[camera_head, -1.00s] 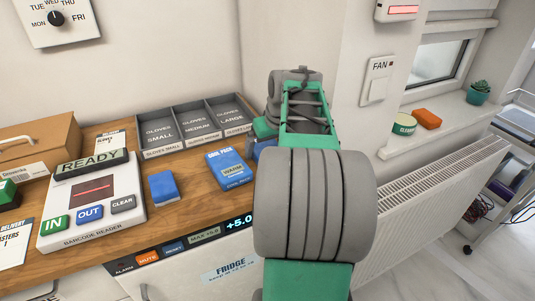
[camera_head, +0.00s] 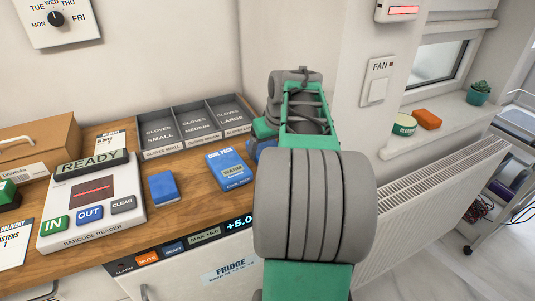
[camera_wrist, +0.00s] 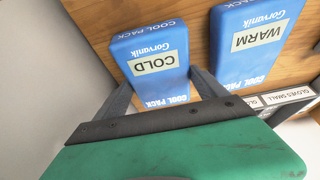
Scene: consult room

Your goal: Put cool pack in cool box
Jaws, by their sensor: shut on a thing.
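A blue cool pack labelled COLD (camera_wrist: 152,62) lies between my gripper's (camera_wrist: 160,80) two fingers in the wrist view, over the wooden counter. The fingers are shut on its sides. In the head view my arm hides most of the gripper, and a bit of blue (camera_head: 263,149) shows beside it. A second blue pack, labelled WARM (camera_wrist: 258,40), is to the right in the wrist view, apart from my gripper. In the head view it lies flat on the counter (camera_head: 231,170). I cannot make out a cool box in either view.
A grey glove tray (camera_head: 178,147) stands at the counter's back. A small blue block (camera_head: 163,187) lies between the WARM pack and the barcode reader (camera_head: 92,222). A cardboard box (camera_head: 45,143) is at far left. A radiator (camera_head: 440,195) and window sill are at right.

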